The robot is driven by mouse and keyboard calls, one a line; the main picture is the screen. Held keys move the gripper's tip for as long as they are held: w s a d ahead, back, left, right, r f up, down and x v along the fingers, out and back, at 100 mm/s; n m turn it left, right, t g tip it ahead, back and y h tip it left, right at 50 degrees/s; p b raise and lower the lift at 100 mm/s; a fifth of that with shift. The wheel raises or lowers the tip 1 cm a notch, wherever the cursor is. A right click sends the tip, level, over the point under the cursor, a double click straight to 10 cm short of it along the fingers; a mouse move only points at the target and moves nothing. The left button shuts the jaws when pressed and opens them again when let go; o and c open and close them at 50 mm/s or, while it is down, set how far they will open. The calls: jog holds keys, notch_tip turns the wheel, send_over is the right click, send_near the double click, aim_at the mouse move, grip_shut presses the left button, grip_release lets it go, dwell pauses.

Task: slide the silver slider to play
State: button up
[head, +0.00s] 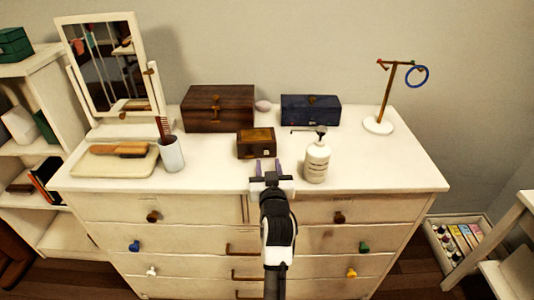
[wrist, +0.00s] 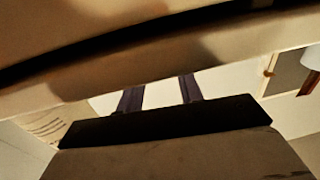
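I cannot make out a silver slider in either view. A small brown wooden box (head: 256,143) with a dark front sits near the middle of the white dresser top in the head view. My gripper (head: 268,165) is just in front of this box, over the dresser's front part, pointing toward it. Its two purple fingers are apart with nothing seen between them. In the wrist view my gripper (wrist: 160,92) also shows its fingers spread and empty. A large tan surface with a dark band crosses close in the wrist view; I cannot tell what it is.
A white pump bottle (head: 317,161) stands close to the right of my gripper. A large brown box (head: 218,109) and a blue box (head: 311,109) stand behind. A cup (head: 172,154), tray (head: 88,167) and mirror (head: 103,65) are left. The front right top is clear.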

aim_at(266, 152)
jog(key=shift+w+a+p, duration=0.2)
jog(key=shift+w+p, duration=0.2)
jog(key=shift+w, duration=1.8)
jog(key=shift+c, duration=0.2)
grip_shut()
